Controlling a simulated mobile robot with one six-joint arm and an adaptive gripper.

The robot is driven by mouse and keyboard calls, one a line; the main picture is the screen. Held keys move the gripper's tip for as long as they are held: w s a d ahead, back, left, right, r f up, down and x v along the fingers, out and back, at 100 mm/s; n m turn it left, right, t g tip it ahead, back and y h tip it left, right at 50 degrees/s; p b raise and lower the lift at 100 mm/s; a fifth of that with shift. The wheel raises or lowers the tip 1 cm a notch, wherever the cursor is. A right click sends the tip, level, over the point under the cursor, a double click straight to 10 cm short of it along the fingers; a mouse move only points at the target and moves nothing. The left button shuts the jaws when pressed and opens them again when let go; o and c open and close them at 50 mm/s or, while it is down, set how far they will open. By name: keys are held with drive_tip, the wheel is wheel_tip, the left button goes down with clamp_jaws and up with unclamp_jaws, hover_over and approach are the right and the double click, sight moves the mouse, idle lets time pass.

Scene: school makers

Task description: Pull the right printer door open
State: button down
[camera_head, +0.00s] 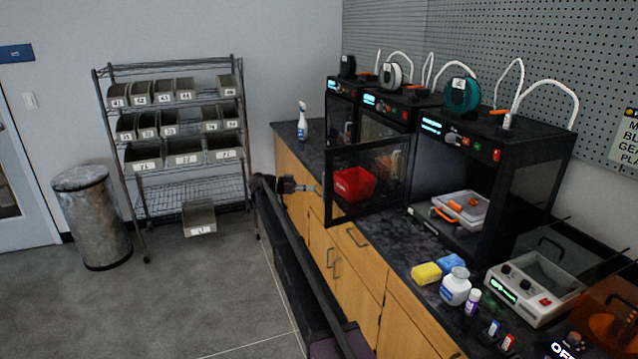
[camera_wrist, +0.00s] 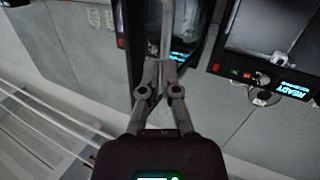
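The right printer (camera_head: 541,180) is a black box on the counter. Its door (camera_head: 338,211), a dark frame with a clear panel, stands swung wide open to the left, out past the counter's front edge. My gripper (camera_head: 318,189) is at the door's free outer edge. In the wrist view the fingers (camera_wrist: 160,68) are close together around the lower end of a pale bar, the door handle (camera_wrist: 168,28). The exact contact is partly hidden by the fingers.
A red bin (camera_head: 354,184) shows through the door panel. Two more printers (camera_head: 385,112) stand left of it.

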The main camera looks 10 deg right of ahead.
drive_tip(key=s+a+f+n+t+y, duration=0.1)
drive_tip(key=s+f+n+y, duration=0.4)
drive_tip(key=s, duration=1.1)
drive_tip(key=s+a+f+n+t+y, duration=0.2)
drive_tip(key=s+f+n+y, duration=0.4)
drive_tip(key=s, duration=1)
drive_tip(key=s+a+f+n+t+y, duration=0.1)
drive_tip(key=s+a+f+n+y, duration=0.2)
drive_tip(key=s+n, duration=0.6)
drive_tip(key=shift+s+a+f+t+y+b, duration=0.35)
drive_tip(key=shift+s+f+y, duration=1.15)
drive_tip(key=shift+s, duration=2)
drive_tip(key=shift+d+f+h, duration=0.1)
drive_tip(key=shift+f+h, duration=0.15)
drive_tip(key=shift+h, duration=0.05)
drive_tip(key=shift+s, duration=0.1)
